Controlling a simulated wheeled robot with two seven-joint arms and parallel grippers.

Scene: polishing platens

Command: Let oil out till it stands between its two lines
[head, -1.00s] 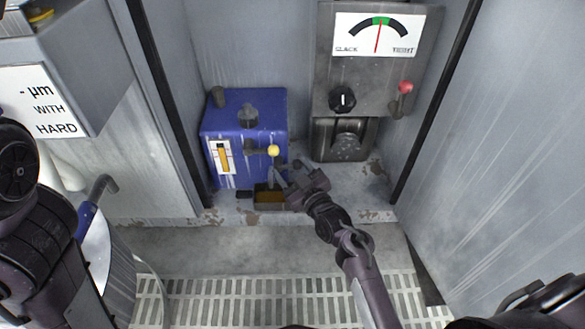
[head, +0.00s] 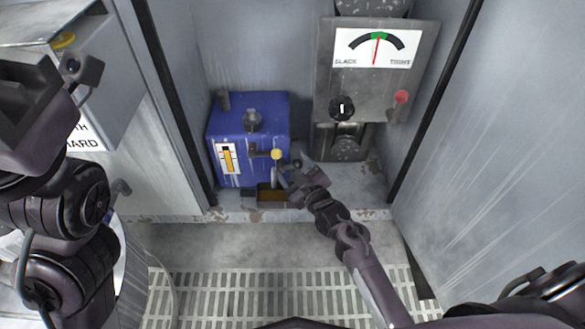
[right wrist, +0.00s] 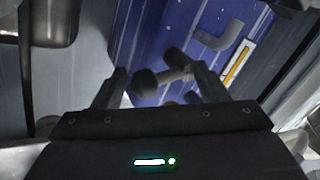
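The blue oil tank (head: 250,113) stands on the cabinet floor. Its white gauge (head: 228,158) has an orange column; its two lines are too small to read against the oil level. A yellow-knobbed lever (head: 277,154) and a spout are at its front right, above a small tray (head: 268,194) with brown liquid. My right gripper (head: 286,176) is just right of the lever. In the right wrist view, its fingers (right wrist: 160,88) are apart, with a dark round knob (right wrist: 145,83) between them, no clear grip. My left gripper (head: 82,78) is raised at upper left; its fingers are unclear.
Cabinet walls close in on both sides. A slotted grating (head: 270,290) lies in front, clear.

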